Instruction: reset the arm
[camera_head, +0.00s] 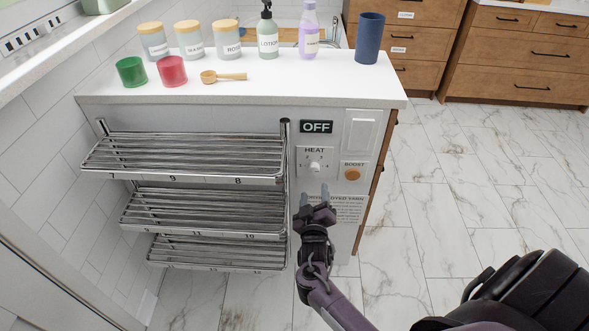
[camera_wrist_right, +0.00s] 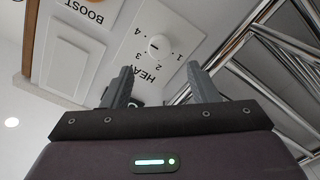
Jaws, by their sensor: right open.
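My right gripper (camera_head: 315,197) is open and empty in the head view. It is in front of the cabinet's side panel, just below the white HEAT dial (camera_head: 315,166). In the right wrist view its two fingers (camera_wrist_right: 163,88) stand apart, with the dial (camera_wrist_right: 160,46) beyond them and nothing between them. The dial and fingers appear apart, though the exact gap is hard to tell. My left gripper is not in view.
A three-tier chrome rack (camera_head: 190,155) is left of my right gripper. Jars, bottles and cups stand on the white counter (camera_head: 290,88). Marble floor (camera_head: 450,200) is clear at right.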

